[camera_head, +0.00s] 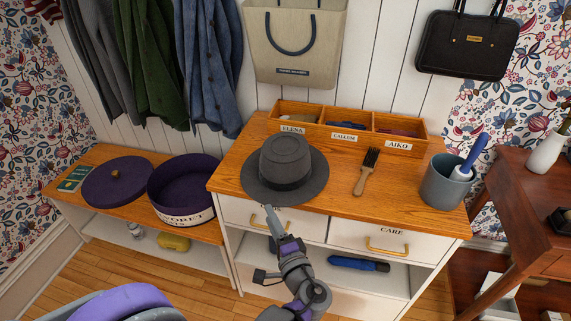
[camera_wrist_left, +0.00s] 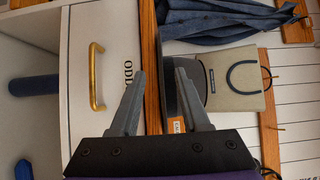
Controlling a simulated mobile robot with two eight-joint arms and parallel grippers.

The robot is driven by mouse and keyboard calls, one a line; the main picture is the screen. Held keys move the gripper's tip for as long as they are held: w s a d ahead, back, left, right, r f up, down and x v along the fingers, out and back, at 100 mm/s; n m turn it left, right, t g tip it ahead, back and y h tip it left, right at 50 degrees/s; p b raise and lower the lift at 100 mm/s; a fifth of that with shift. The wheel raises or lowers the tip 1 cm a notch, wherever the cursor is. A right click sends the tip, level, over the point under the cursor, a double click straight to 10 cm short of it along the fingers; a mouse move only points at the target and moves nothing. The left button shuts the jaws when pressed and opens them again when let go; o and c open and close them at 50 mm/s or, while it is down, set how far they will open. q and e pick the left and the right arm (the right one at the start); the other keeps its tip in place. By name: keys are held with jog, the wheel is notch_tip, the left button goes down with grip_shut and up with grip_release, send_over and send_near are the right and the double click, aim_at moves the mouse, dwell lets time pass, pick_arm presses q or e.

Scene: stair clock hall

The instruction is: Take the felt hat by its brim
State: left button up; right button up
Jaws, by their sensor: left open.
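The dark grey felt hat (camera_head: 285,160) sits upright, brim down, on the wooden top of the white cabinet, its front brim close to the front edge. My left gripper (camera_head: 270,211) points up at the front brim from just in front of the cabinet. In the left wrist view my left gripper (camera_wrist_left: 160,72) is open, with nothing held. Between and behind its fingers show the wooden top's edge and part of the hat (camera_wrist_left: 185,72). I cannot tell whether a finger touches the brim. My right gripper is not in view.
The cabinet top (camera_head: 330,195) also bears a brush (camera_head: 367,172), a labelled wooden tray (camera_head: 350,118) and a grey pot (camera_head: 445,184). Drawers with brass handles (camera_head: 385,248) are below the top. A bench (camera_head: 120,205) with an open purple hat box (camera_head: 182,188) stands left.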

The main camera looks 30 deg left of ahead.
pick_arm(q)
jog(key=x, duration=0.4)
jog(key=shift+w+a+b, duration=0.25)
jog(key=shift+a+b, duration=0.05)
jog(key=shift+a, duration=0.05)
grip_shut()
